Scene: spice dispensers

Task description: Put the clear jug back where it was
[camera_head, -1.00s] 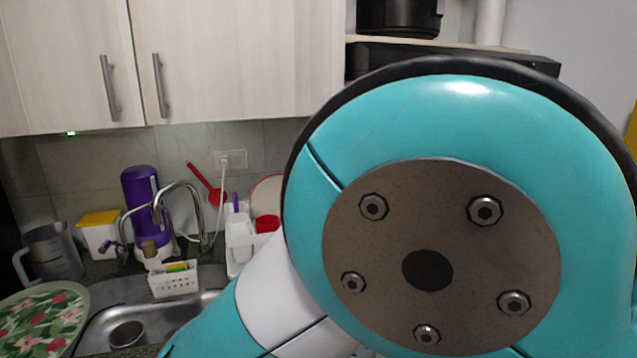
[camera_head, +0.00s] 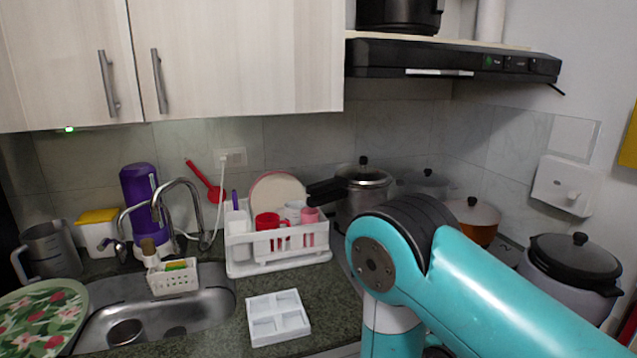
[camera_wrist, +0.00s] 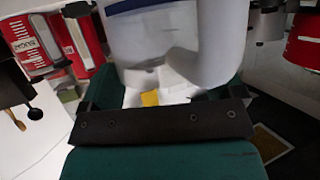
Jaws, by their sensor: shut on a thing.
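In the wrist view a pale, whitish jug (camera_wrist: 150,42) with a thick handle on its right and a dark blue band near its top fills the upper middle. My gripper (camera_wrist: 165,82) is shut on this jug, with a green finger on each side of it. The jug's top is cut off by the frame edge. In the head view my gripper and the held jug are out of sight; only my turquoise arm shows at lower right.
In the wrist view red dispensers (camera_wrist: 78,42) with white labels stand at left, one marked sugar. In the head view a white compartment tray (camera_head: 277,338) lies on the counter, near a white dish rack (camera_head: 245,262) and the sink. A grey jug (camera_head: 52,255) stands far left.

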